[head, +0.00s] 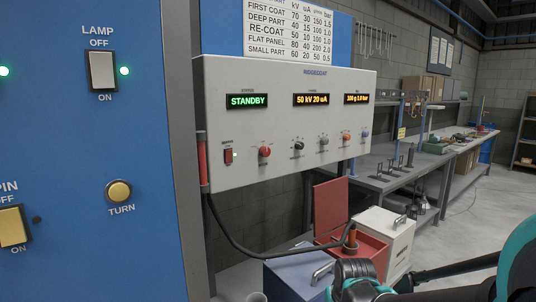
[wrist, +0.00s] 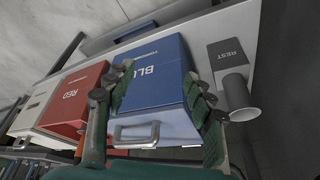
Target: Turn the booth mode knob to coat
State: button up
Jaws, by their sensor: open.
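A white control panel (head: 285,125) in the head view carries a row of small controls under lit displays. The row has a red knob (head: 264,152), a black knob (head: 299,146), a grey knob (head: 323,141) and others at the right. Their labels are too small to read, so I cannot tell whether one is the booth mode knob, and no "coat" mark is legible. My gripper (wrist: 158,78) is open and empty in the wrist view, its fingers spread over a blue box (wrist: 150,80). It is well away from the panel.
A blue cabinet face (head: 100,200) with lamp switch and yellow turn button stands at left. Below the panel are a red box (head: 372,252), a white box (head: 398,235) and a hanging hose (head: 235,240). A REST holder (wrist: 230,55) is beside the blue box. A workbench runs at right.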

aim_at(268, 152)
jog(key=w+a+r+t+y, duration=0.1)
jog(key=w+a+r+y, duration=0.35)
jog(key=r, duration=0.25)
jog(key=w+a+r+t+y, duration=0.2)
jog(key=w+a+r+y, duration=0.15)
jog(key=w+r, duration=0.35)
jog(key=w+d+r+m+t+y, duration=0.1)
jog(key=w+r+t+y, duration=0.2)
jog(key=r, duration=1)
jog(key=w+d+r+m+t+y, duration=0.1)
jog(key=w+d+r+m+t, duration=0.2)
jog(key=r, duration=1)
jog(key=shift+n, duration=0.6)
jog(key=x, duration=1.9)
jog(key=shift+f, duration=0.1)
jog(key=c, duration=1.2)
